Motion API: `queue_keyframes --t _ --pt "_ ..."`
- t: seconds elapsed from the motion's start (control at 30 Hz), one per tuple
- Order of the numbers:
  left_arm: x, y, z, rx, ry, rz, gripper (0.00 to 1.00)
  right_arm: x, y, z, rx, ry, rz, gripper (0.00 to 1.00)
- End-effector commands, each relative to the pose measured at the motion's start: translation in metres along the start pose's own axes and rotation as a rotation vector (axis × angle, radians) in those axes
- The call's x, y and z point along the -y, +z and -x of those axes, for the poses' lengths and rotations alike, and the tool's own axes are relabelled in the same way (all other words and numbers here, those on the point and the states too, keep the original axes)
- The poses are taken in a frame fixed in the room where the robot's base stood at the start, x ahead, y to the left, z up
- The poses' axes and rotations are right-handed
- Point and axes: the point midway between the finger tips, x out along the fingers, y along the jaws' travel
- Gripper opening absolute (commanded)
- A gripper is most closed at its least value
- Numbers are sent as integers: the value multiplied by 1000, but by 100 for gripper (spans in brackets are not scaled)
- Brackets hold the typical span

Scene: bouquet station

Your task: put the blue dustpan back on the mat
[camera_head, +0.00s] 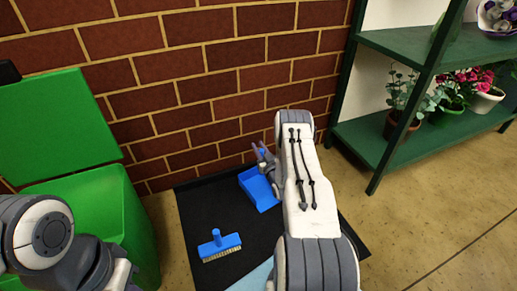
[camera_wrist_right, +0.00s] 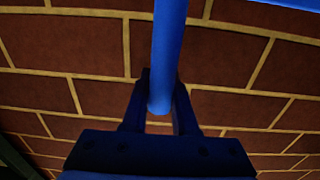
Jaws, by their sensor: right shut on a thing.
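The blue dustpan (camera_head: 259,190) shows left of my right arm in the head view, over the back part of the black mat (camera_head: 197,207). Whether its pan touches the mat or hangs above it I cannot tell. My right gripper (camera_head: 262,154) is shut on the dustpan's handle. In the right wrist view the blue handle (camera_wrist_right: 168,55) runs down between the two fingers (camera_wrist_right: 160,108). My right arm hides part of the mat and perhaps part of the pan. My left arm shows at the lower left, but its fingers are not visible.
A blue brush (camera_head: 219,243) lies on the mat's front left. A light blue flat thing (camera_head: 252,280) is at the bottom edge. A green bin (camera_head: 137,228) with its lid open stands left. A brick wall (camera_head: 200,90) is behind; a green plant shelf (camera_head: 362,140) stands right.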

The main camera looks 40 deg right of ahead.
Motion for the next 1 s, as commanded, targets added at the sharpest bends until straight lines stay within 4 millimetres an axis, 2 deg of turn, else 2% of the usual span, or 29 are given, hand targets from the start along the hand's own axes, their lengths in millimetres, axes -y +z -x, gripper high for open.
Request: queue_keyframes --t 0.17,0.2,0.27,0.67,0.77,1.0 --pt "0 0 0 0 0 0 0 0 -1 0 -1 0 0 0" --pt "0 0 0 0 0 0 0 0 -1 0 -1 0 0 38" --pt "0 0 0 0 0 0 0 0 -1 0 -1 0 0 61" --pt "0 0 6 0 0 0 0 0 -1 6 4 1 -1 62" --pt "-1 -1 17 0 0 0 0 -1 -3 19 6 1 -1 62" --pt "-4 -3 49 0 0 0 0 -1 -5 67 6 3 -2 62"
